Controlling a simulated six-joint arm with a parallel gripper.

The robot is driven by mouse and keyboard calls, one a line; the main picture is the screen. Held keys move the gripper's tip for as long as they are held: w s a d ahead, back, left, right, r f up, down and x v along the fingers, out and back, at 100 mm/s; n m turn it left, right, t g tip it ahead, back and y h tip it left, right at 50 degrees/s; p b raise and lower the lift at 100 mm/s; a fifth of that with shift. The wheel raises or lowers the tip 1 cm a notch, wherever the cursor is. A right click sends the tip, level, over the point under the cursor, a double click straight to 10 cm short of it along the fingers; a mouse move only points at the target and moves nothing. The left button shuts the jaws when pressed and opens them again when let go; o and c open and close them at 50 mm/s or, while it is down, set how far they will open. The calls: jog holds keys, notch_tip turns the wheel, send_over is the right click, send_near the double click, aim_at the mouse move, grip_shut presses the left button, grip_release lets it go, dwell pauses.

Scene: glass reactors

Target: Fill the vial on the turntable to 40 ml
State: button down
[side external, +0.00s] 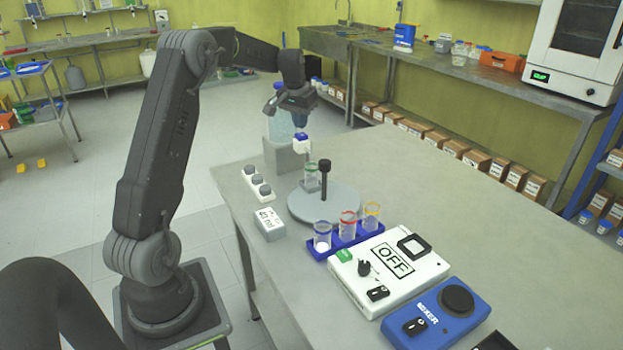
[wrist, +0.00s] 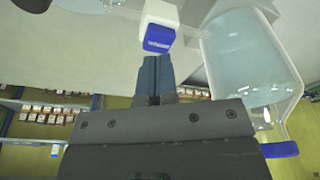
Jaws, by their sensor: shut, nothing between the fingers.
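The turntable (side external: 340,206) is a grey disc on the bench with a black post (side external: 325,180) at its middle. A small clear vial with a green band (side external: 312,178) stands on its far left part; its fill level is too small to tell. Above and behind the vial, a white dispenser with a blue button (side external: 301,144) juts from a glass vessel of pale blue liquid (side external: 281,126). My gripper (side external: 300,120) is shut and empty above the dispenser. In the wrist view, its blue fingertips (wrist: 154,58) point at the blue button (wrist: 159,38), with the glass vessel (wrist: 252,62) to the right.
A white readout box (side external: 269,223) and a strip of knobs (side external: 257,181) sit left of the turntable. A blue rack (side external: 342,244) with three vials, a white device marked OFF (side external: 391,268) and a blue mixer (side external: 437,312) stand in front. The bench's right side is clear.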

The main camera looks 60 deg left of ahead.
jog(key=shift+f, duration=0.15)
jog(key=shift+x, duration=1.1)
jog(key=shift+s+d, duration=0.1)
jog(key=shift+s, duration=0.1)
dwell(6.5)
